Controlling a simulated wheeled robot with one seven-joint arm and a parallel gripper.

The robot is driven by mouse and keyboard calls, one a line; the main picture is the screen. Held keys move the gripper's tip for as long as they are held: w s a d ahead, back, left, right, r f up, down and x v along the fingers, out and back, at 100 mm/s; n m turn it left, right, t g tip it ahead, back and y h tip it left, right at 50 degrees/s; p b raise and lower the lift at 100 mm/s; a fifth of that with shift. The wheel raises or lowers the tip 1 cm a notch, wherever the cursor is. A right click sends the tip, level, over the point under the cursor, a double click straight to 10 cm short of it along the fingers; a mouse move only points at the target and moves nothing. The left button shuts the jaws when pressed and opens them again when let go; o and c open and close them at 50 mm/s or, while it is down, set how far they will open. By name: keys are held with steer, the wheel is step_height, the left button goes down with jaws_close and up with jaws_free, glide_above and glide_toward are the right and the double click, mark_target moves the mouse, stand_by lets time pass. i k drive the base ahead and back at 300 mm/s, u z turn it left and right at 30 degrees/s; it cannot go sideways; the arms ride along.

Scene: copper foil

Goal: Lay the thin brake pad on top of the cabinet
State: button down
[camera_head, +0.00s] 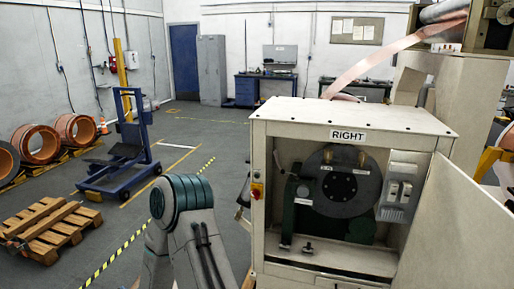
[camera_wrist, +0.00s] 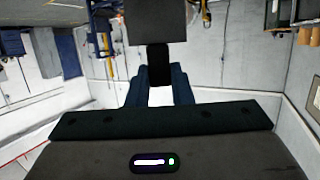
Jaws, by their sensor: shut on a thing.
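The cabinet (camera_head: 350,114) is cream, labelled RIGHT, and stands in the right half of the head view with its front door (camera_head: 462,222) open. Its flat top looks bare apart from small fixings along the edges. In the wrist view my gripper (camera_wrist: 160,75) is shut on a dark thing, which I take as the thin brake pad (camera_wrist: 155,22). The pad shows as a dark grey plate with a narrow black part between the fingertips. My arm shows at the lower left of the head view, left of the cabinet; I cannot make out the gripper there.
Inside the cabinet is a dark round disc (camera_head: 347,181) and a grey switch box (camera_head: 399,186). A copper strip (camera_head: 385,48) runs behind the cabinet top to machinery at the upper right. A blue lift (camera_head: 125,160) and wooden pallet (camera_head: 45,228) stand left; floor between is clear.

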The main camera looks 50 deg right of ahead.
mark_target(333, 111)
steer(key=k, duration=0.55)
steer(key=z, duration=1.65)
